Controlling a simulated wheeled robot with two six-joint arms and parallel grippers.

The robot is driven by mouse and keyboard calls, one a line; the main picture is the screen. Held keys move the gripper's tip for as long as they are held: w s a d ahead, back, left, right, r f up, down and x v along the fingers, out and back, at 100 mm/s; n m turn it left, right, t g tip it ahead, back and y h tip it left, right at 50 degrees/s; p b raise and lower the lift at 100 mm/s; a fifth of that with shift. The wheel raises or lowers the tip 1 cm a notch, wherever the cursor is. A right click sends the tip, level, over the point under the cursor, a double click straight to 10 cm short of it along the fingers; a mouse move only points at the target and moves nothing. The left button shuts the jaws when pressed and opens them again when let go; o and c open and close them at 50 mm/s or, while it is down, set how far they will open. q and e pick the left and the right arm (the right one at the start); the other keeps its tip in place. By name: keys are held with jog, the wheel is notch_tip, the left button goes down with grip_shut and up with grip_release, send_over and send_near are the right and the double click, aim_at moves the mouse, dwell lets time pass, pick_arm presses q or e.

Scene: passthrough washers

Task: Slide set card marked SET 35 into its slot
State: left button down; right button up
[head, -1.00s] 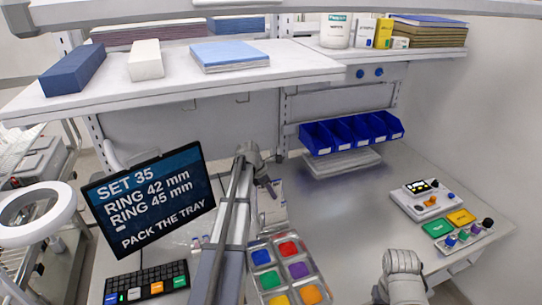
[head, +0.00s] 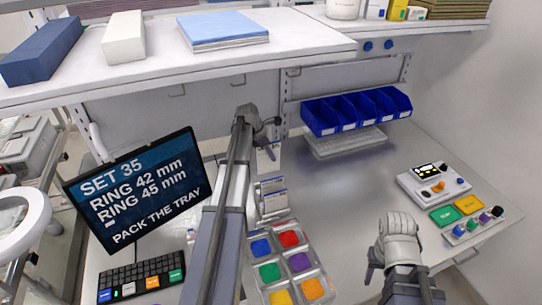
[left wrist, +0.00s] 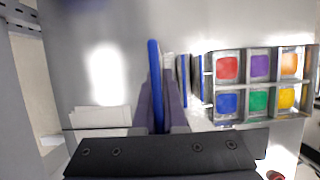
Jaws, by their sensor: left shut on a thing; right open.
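My left gripper (head: 267,146) reaches over the back of the table, beyond the tray. In the left wrist view its fingers (left wrist: 155,108) are shut on a thin blue-edged card (left wrist: 154,75), seen edge-on and upright. Its printed face is turned away, so its marking cannot be read. Beside it, to the right, other upright cards (left wrist: 184,80) stand next to the tray, apart from the held card. In the head view these white cards with blue headers (head: 271,192) show behind the tray (head: 322,268). My right gripper (head: 400,255) is open over the table, right of the tray.
The monitor (head: 140,190) reads SET 35, RING 42 mm, RING 45 mm, PACK THE TRAY. A keyboard (head: 142,278) lies before it. A control box (head: 434,184) is at right. The middle table is clear.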

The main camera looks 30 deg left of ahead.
aim_at(270, 171)
pick_arm(q)
jog(key=shift+w+f, duration=0.1)
jog(key=shift+f, duration=0.5)
jog(key=shift+f+b, duration=0.3)
jog(key=shift+b, duration=0.35)
jog(key=shift+f, duration=0.2)
jog(key=shift+f+b, duration=2.2)
jog(key=shift+b, duration=0.15)
jog(key=shift+f+b, duration=2.1)
jog(key=c, duration=0.9)
grip_release()
